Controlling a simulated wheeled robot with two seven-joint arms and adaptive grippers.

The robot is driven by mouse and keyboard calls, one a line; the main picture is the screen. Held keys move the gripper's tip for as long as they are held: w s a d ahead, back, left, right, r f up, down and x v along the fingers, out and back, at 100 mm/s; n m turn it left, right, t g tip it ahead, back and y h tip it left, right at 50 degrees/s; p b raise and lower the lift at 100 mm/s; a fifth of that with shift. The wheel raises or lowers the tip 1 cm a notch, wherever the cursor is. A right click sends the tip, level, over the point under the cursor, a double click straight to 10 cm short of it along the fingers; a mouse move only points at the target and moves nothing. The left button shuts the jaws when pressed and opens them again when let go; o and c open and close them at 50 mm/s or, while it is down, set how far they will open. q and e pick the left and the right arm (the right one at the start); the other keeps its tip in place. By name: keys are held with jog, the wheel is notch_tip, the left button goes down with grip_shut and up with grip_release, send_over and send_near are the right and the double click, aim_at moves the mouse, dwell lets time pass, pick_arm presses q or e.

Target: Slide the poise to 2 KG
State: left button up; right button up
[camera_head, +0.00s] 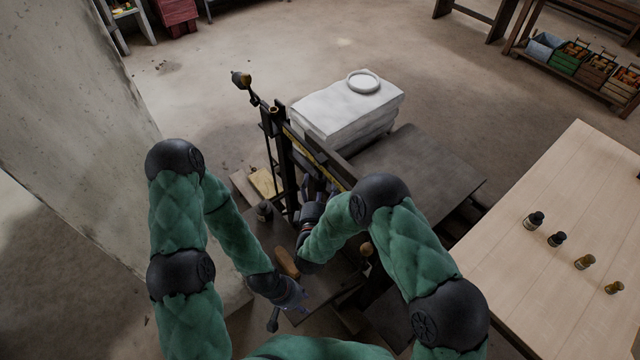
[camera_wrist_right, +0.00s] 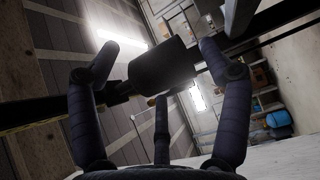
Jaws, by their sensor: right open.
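The beam scale's dark beam (camera_head: 320,160), with a yellowish marked strip, runs across the top of its black post. My right gripper (camera_head: 316,188) is at the beam, partly hidden by its own arm. In the right wrist view, a dark cylindrical poise (camera_wrist_right: 160,66) sits on the bar between the spread fingers of my right gripper (camera_wrist_right: 163,85). The fingers stand on both sides of it, and a gap shows on each side. The scale marks near the poise cannot be read. My left gripper (camera_head: 292,304) is low, near the front of the scale; its finger opening is unclear.
White sacks (camera_head: 345,110) with a pale ring on top lie on the scale's dark platform (camera_head: 425,165). A dark knob (camera_head: 241,79) ends the beam's far side. A wooden table (camera_head: 560,230) with several small weights stands right. A concrete pillar (camera_head: 75,110) stands left.

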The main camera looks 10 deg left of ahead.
jog(key=s, duration=1.1)
jog(key=shift+s+f, duration=0.2)
